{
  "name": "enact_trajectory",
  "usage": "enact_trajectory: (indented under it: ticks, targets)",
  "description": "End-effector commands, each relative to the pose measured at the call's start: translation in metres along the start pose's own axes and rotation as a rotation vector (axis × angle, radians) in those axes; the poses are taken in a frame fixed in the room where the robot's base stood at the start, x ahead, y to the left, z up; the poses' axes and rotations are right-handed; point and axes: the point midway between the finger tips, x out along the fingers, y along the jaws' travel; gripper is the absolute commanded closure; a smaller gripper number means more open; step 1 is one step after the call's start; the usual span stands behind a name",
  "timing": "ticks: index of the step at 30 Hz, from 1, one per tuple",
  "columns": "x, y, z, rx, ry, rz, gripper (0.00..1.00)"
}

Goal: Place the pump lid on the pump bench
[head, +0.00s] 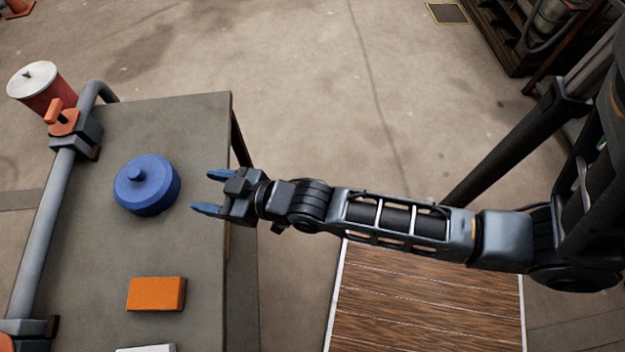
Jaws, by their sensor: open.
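A round blue lid (148,187) with a small knob on top lies flat on a grey-topped bench (205,262). I take it to be the pump lid, and the bench to be the pump bench. My gripper (208,192) is open and empty, with its two blue fingertips pointing left toward the lid. A gap of bare bench shows between the fingertips and the lid. My gripper is over the right edge of the bench; its height above the top is hard to tell.
An orange block (156,294) lies nearer on the bench, with a white item (146,348) cut off below it. A grey pipe (45,220) with an orange-handled valve (62,118) runs along the left edge. A red canister (42,90) stands at the far left.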

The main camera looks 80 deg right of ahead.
Motion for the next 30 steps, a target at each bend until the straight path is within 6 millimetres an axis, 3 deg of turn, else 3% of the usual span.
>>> enact_trajectory:
  ticks: [1,8,15,21,30]
  targets:
    - [-0.029,-0.002,0.005,-0.002,-0.005,-0.004,0.36]
    - [-0.136,-0.007,-0.006,-0.008,0.004,-0.021,0.36]
    - [-0.231,-0.011,-0.046,-0.01,0.013,-0.041,0.36]
    - [-0.274,-0.012,-0.077,-0.011,0.02,-0.052,0.36]
    - [-0.284,-0.012,-0.088,-0.01,0.024,-0.056,0.36]
